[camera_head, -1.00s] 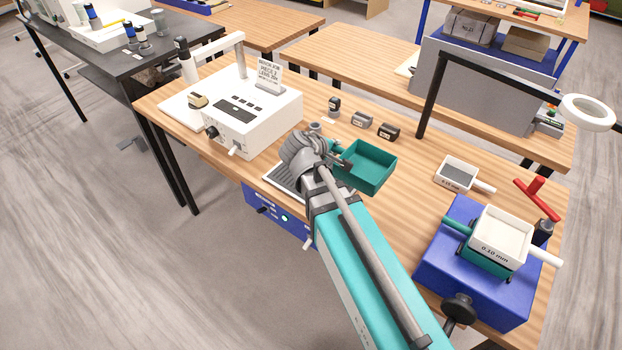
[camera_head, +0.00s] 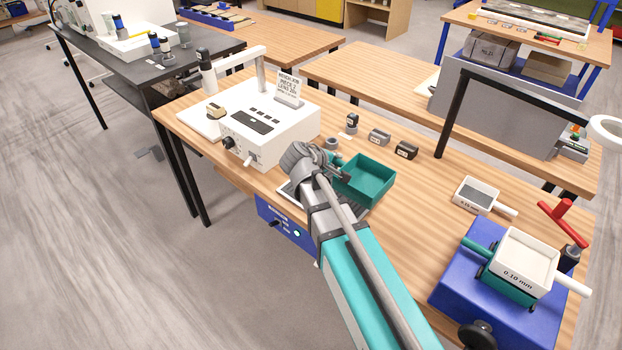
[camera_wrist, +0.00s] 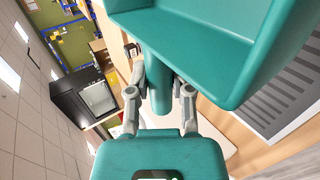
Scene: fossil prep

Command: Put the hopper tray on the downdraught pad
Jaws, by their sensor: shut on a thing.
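The hopper tray (camera_head: 365,184) is a teal open box with a short handle, and it looks empty. My gripper (camera_head: 337,168) is shut on the handle; the wrist view shows both fingers (camera_wrist: 159,108) on either side of the handle (camera_wrist: 159,92). The downdraught pad (camera_head: 353,210) is a dark slatted grille in a pale frame at the table's front edge. The tray is over the pad's right part in the head view; whether it touches is hard to tell. The pad also shows in the wrist view (camera_wrist: 290,88), beside the tray. My arm hides the pad's middle.
A white machine (camera_head: 262,130) stands left of the pad. A white sieve (camera_head: 476,194) lies to the right, near a blue shaker (camera_head: 460,272) holding another white sieve (camera_head: 524,258). Bare wood lies between tray and shaker.

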